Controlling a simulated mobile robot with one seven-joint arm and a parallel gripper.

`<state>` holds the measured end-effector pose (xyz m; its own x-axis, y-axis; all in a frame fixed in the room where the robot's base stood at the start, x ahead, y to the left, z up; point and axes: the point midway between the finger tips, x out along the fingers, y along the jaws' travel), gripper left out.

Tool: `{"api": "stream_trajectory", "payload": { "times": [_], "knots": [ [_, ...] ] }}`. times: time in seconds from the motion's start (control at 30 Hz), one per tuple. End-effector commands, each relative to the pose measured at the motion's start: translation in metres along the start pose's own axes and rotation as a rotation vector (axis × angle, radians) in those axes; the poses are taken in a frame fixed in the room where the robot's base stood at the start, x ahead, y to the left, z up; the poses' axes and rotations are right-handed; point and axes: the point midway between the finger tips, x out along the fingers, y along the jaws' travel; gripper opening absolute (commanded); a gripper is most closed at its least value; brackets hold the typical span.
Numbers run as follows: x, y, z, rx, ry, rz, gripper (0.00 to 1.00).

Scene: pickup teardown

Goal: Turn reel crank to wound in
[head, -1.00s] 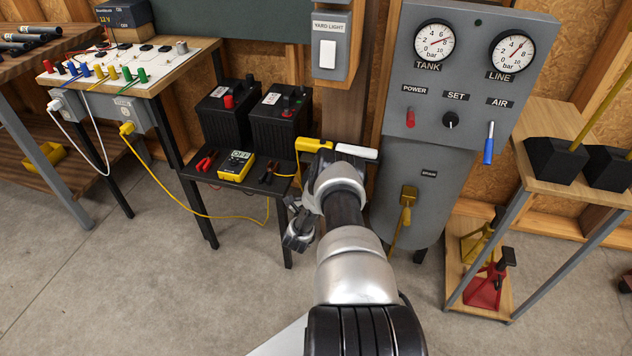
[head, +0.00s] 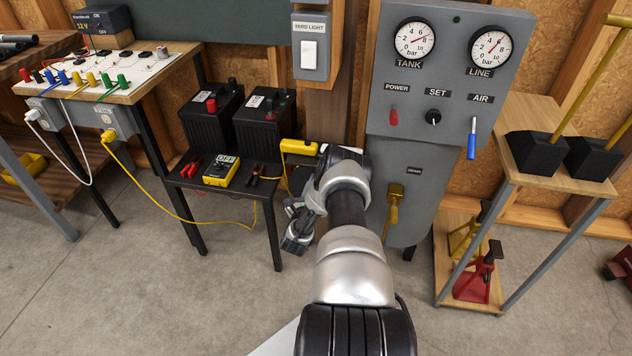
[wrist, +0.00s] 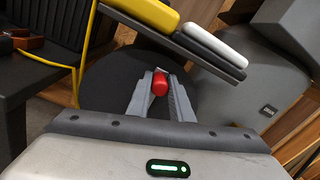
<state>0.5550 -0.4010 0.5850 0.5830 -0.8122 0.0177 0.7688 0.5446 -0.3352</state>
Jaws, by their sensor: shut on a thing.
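In the wrist view a red knob (wrist: 160,84) sits between the two grey fingers of my gripper (wrist: 161,88), which is shut on it. I take it to be the reel crank's handle. Behind the fingers is a large dark round disc (wrist: 104,80), likely the reel; its lower part is hidden by my gripper. How far the crank is turned cannot be told.
Above the disc, a dark shelf edge (wrist: 185,55) carries a yellow item (wrist: 152,13) and a white item (wrist: 215,45). Two black batteries (head: 212,120) and a yellow meter (head: 221,171) stand on the black stand. A grey gauge panel (head: 440,100) is to the right. The floor in front is clear.

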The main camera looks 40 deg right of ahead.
Motion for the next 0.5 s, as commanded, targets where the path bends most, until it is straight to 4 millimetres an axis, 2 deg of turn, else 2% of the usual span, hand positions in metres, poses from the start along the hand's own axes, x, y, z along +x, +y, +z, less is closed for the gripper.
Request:
{"api": "stream_trajectory", "payload": {
  "times": [0.03, 0.17, 0.2, 0.27, 0.5],
  "knots": [
    [0.0053, -0.0064, 0.0018, -0.002, -0.005, -0.013, 0.0],
    [0.0052, -0.0063, 0.0017, -0.002, -0.005, -0.013, 0.0],
    [0.0052, -0.0062, 0.0017, -0.001, -0.005, -0.013, 0.26],
    [0.0051, -0.0058, 0.0017, -0.001, -0.004, -0.012, 0.36],
    [0.0046, -0.0033, 0.0018, 0.001, -0.004, -0.007, 0.38]
  ]
}}
